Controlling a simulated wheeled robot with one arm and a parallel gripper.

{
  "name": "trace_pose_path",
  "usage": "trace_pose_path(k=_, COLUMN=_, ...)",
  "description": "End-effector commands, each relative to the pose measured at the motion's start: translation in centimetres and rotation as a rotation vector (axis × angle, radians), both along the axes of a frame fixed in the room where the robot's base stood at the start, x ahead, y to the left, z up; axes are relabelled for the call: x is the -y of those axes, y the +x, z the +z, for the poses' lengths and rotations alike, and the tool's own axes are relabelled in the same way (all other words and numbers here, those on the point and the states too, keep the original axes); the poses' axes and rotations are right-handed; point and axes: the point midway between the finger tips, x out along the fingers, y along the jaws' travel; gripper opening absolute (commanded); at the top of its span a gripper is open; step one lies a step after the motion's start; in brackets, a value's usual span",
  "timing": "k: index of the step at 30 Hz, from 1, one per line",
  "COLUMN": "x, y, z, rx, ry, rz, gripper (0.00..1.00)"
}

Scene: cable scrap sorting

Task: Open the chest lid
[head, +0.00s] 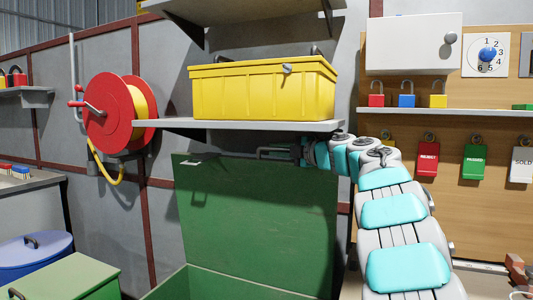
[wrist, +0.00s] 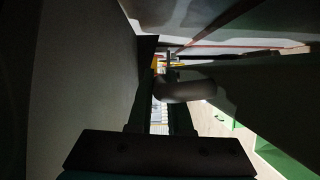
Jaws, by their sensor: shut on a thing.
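The green chest (head: 215,284) stands in the lower middle of the head view. Its green lid (head: 255,210) stands raised, close to upright, in front of the grey wall, and the chest's inside shows below it. My gripper (head: 264,153) is at the lid's top edge, just under the shelf, and is shut on what looks like the lid's handle. In the wrist view, a grey rounded bar (wrist: 188,90) lies across the fingers. That view is dark, and the exact grip is hard to see.
A shelf (head: 240,126) with a yellow toolbox (head: 262,92) is close above my gripper. A red hose reel (head: 108,112) hangs left. A second green box (head: 70,280) and a blue-lidded bin (head: 35,252) stand lower left.

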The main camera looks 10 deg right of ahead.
Motion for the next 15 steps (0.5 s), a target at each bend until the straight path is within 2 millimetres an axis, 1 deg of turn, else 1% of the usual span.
trace_pose_path(k=1, x=0.4, y=0.2, z=-0.1, rx=0.000, ry=0.000, rz=0.000, gripper=0.00)
trace_pose_path(k=6, x=1.3, y=0.5, z=0.0, rx=-0.001, ry=-0.001, rz=0.000, gripper=0.00)
trace_pose_path(k=15, x=1.7, y=0.7, z=-0.1, rx=-0.003, ry=0.002, rz=0.001, gripper=0.00)
